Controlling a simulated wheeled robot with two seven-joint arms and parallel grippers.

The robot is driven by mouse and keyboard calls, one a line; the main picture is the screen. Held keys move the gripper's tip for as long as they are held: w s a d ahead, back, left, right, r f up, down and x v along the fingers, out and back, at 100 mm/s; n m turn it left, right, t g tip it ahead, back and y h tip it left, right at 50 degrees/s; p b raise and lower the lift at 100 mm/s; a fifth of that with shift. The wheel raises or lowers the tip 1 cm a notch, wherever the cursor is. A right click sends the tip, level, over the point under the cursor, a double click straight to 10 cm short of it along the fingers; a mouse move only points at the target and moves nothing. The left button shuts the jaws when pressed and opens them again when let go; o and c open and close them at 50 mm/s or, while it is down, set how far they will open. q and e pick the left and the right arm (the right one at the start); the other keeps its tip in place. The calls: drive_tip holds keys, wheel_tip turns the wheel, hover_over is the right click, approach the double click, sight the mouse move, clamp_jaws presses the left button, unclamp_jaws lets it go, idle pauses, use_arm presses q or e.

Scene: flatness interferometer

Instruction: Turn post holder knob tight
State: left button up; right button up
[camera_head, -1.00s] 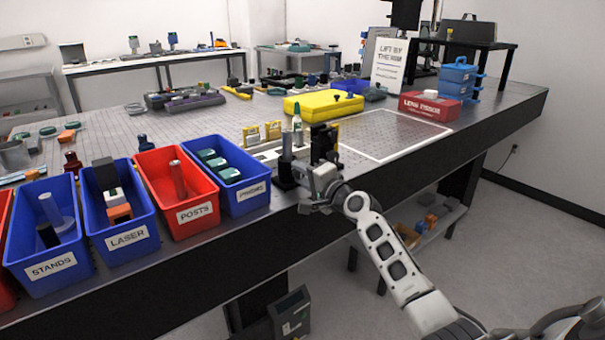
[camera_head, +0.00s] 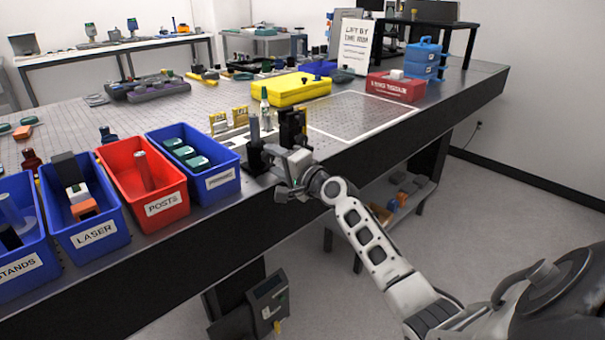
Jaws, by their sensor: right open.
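A dark post holder (camera_head: 257,157) stands upright near the table's front edge, with a grey post (camera_head: 254,129) rising from it. A taller black mount (camera_head: 291,128) stands just to its right and behind. My right gripper (camera_head: 273,168) is open at the right front side of the post holder, very close to it. The knob is too small and too covered by the gripper to make out, and I cannot tell whether the fingers touch it. My left gripper is out of view.
Bins labelled LASER (camera_head: 107,234) and POSTS (camera_head: 128,165) and a blue bin with green-topped items (camera_head: 222,160) line the front edge at left. A yellow case (camera_head: 299,90), a white-outlined clear area (camera_head: 365,118) and a red box (camera_head: 396,87) lie behind and right.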

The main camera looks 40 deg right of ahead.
drive_tip(key=s+d, duration=0.1)
drive_tip(key=s, duration=1.3)
drive_tip(key=shift+r+b, duration=0.3)
drive_tip(key=shift+b, duration=0.1)
drive_tip(key=s+a+f+n+g+y, duration=0.1)
drive_tip(key=s+a+f+n+g, duration=0.2)
drive_tip(key=a+f, duration=0.4)
drive_tip(key=s+a+f+n+g, duration=0.1)
drive_tip(key=s+a+f+n, duration=0.2)
drive_tip(key=a+f+n, duration=0.45)
drive_tip(key=s+a+f+n+g+y, duration=0.1)
drive_tip(key=s+a+f+n+g, duration=0.2)
drive_tip(key=s+a+f+n, duration=0.4)
drive_tip(key=s+a+f, duration=0.1)
drive_tip(key=s+a, duration=0.3)
drive_tip(key=shift+a+f, duration=0.2)
drive_tip(key=shift+a, duration=0.15)
drive_tip(key=shift+s, duration=0.1)
